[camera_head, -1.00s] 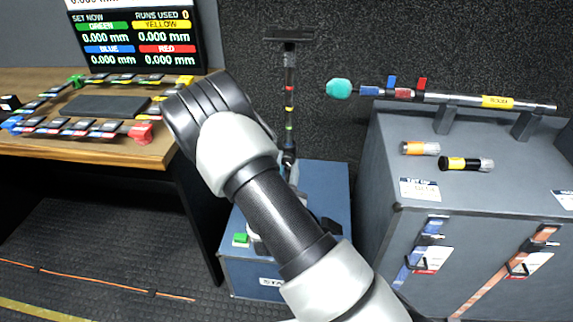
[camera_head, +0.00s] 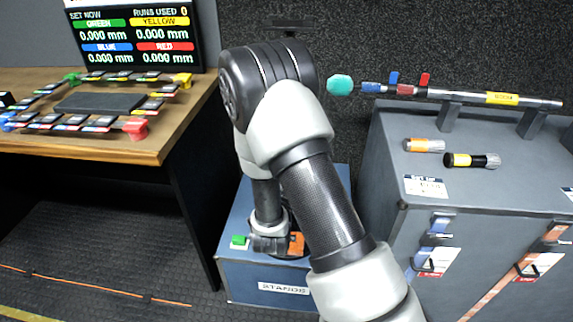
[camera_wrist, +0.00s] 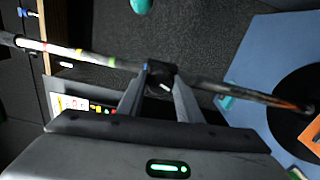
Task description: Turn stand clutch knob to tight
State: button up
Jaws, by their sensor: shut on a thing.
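The stand's clutch knob (camera_wrist: 160,82), small and black with a pale mark, sits on the thin stand pole (camera_wrist: 90,57) in the wrist view. My gripper (camera_wrist: 160,76) has one finger on each side of the knob and is shut on it. The pole crosses the wrist view slantwise, with coloured bands, down to a black round base (camera_wrist: 290,112) on a blue case. In the head view my arm hides the knob, my gripper and most of the pole. Only the dark stand top (camera_head: 291,25) shows above the arm. I cannot read the knob's setting.
The blue stand case (camera_head: 255,285) has a green block (camera_head: 239,242) on it. A grey case (camera_head: 430,225) at the right carries a striped boom pole (camera_head: 455,95) and two short cylinders. A wooden desk (camera_head: 185,110) with a screen is at the left.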

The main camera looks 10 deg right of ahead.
jog(key=m, duration=1.3)
jog(key=shift+m, duration=0.3)
dwell(0.4)
jog(key=o, duration=1)
jog(key=shift+o, duration=0.2)
jog(key=p+v, duration=0.4)
jog(key=v, duration=1.3)
jog(key=shift+s, duration=0.2)
jog(key=shift+r, duration=0.1)
